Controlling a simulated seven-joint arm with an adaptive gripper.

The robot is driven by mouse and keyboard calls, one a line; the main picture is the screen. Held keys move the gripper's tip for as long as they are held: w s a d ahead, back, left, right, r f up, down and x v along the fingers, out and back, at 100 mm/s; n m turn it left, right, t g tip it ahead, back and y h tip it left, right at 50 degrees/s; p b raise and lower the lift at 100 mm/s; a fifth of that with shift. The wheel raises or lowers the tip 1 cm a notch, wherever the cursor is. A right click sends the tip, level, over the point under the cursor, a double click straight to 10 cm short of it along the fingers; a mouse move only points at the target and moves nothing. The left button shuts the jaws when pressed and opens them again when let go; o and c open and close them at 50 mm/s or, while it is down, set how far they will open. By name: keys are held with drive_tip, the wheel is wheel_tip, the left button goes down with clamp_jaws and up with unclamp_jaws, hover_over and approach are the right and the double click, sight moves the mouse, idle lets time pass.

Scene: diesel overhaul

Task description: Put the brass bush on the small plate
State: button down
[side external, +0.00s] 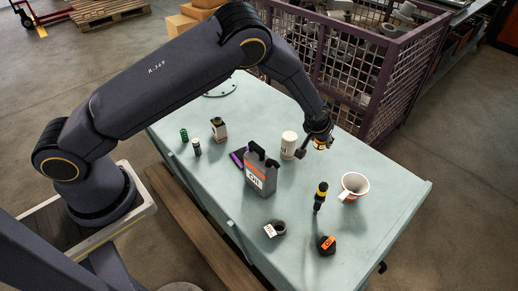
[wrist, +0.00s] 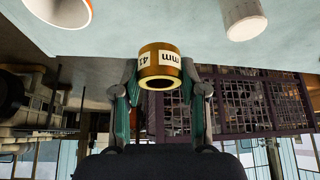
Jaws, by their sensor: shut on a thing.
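My gripper (side external: 317,142) is shut on the brass bush (wrist: 152,64), a short hollow ring with a white label reading "41 mm". In the wrist view the two fingers stand either side of the bush, and its open end faces the camera. In the side view the bush (side external: 320,145) is held above the far right part of the bench, right of a white cylinder (side external: 289,143). A thin round outline (side external: 221,92) lies on the bench at the far left, partly hidden by my arm; I cannot tell whether it is the small plate.
A grey oil can (side external: 260,176) stands mid-bench (side external: 390,222). Also there are a white and orange cup (side external: 354,186), a yellow-black tool (side external: 320,195), a dark ring (side external: 278,228) and a black-orange piece (side external: 326,244). A purple mesh cage (side external: 380,85) stands behind the bench.

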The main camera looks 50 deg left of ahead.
drive_tip(key=shift+s+a+r, duration=0.1)
drive_tip(key=shift+a+r, duration=0.15)
drive_tip(key=shift+r, duration=0.4)
drive_tip(key=shift+a+r, duration=0.25)
drive_tip(key=shift+r, duration=0.35)
drive_tip(key=s+a+f, duration=0.1)
drive_tip(key=s+a, duration=0.4)
drive_tip(key=a, duration=0.4)
drive_tip(key=s+a, duration=0.4)
drive_tip(key=a, duration=0.4)
drive_tip(key=s+a+m+h, duration=0.1)
drive_tip(key=s+a+m, duration=0.2)
drive_tip(key=s, duration=1.3)
hover_over(244, 150)
drive_tip(key=s+d, duration=0.3)
drive_tip(key=f, duration=1.3)
drive_tip(key=shift+w+a+f, duration=0.15)
drive_tip(key=shift+w+f, duration=0.05)
drive_tip(key=shift+f, duration=0.2)
drive_tip(key=shift+w+f, duration=0.2)
drive_tip(key=shift+f, duration=1.45)
